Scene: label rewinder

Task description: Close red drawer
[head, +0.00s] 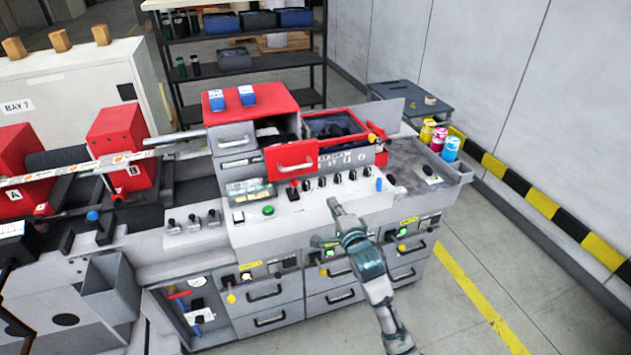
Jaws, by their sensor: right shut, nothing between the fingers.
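The red drawer (292,160) is in the upper middle of the machine in the head view. It stands pulled out toward me from under the red-topped housing (250,101), with its dark inside partly showing and a light handle on its red front. My right gripper (333,207) is shut and empty. It shows over the pale control panel, below and to the right of the drawer front, apart from it. My left gripper is not in view.
A row of black knobs (337,180) and a green button (268,210) lie on the panel below the drawer. Pink, yellow and blue containers (450,148) stand on the right side tray. Grey drawers with handles (264,292) line the machine's front.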

